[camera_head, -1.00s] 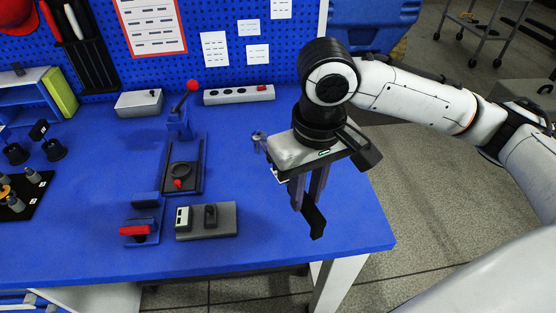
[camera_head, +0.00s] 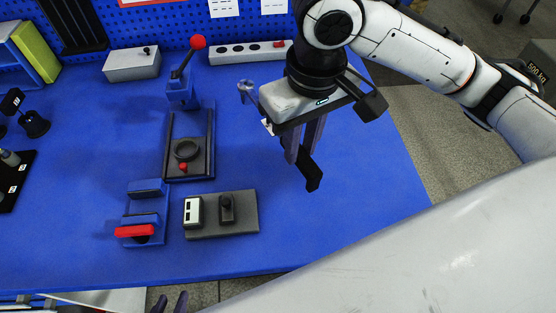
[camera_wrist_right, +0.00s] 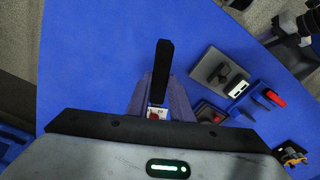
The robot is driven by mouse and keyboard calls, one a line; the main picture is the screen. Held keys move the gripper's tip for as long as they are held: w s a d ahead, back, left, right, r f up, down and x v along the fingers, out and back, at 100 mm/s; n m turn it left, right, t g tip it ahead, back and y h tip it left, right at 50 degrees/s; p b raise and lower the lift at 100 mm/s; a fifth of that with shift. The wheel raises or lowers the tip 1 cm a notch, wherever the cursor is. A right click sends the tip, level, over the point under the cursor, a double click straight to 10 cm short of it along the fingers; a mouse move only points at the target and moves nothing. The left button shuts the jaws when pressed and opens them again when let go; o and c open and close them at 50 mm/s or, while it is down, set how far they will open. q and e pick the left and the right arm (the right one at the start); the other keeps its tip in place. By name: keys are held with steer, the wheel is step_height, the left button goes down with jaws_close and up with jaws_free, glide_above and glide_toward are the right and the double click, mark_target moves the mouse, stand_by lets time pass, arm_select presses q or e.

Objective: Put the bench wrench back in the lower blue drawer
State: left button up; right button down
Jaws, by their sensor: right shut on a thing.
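The bench wrench (camera_head: 309,176) is held in my right gripper (camera_head: 302,152), above the blue bench. Its black handle points down and to the right; what looks like its silver head (camera_head: 246,88) sticks out on the other side. In the right wrist view the black handle (camera_wrist_right: 162,68) extends from between the gripper fingers (camera_wrist_right: 157,105). Two dark fingertips of my left gripper (camera_head: 170,303) show apart at the bottom edge, with nothing seen between them. Part of a blue and white drawer unit (camera_head: 22,305) shows at the lower left; its drawers are mostly out of frame.
On the bench (camera_head: 360,220) stand a red-knobbed lever fixture (camera_head: 183,92), a red-handled clamp (camera_head: 135,231), a grey switch block (camera_head: 243,212) and a power strip (camera_head: 245,53). The right part of the bench top is clear.

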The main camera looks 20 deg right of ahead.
steer(key=shift+w+f+b, duration=0.15)
steer(key=shift+f+b, duration=0.45)
steer(key=shift+f, duration=2.9)
steer(key=c, duration=1.6)
jaws_free()
steer(key=shift+f, duration=0.15)
steer(key=shift+o, duration=0.2)
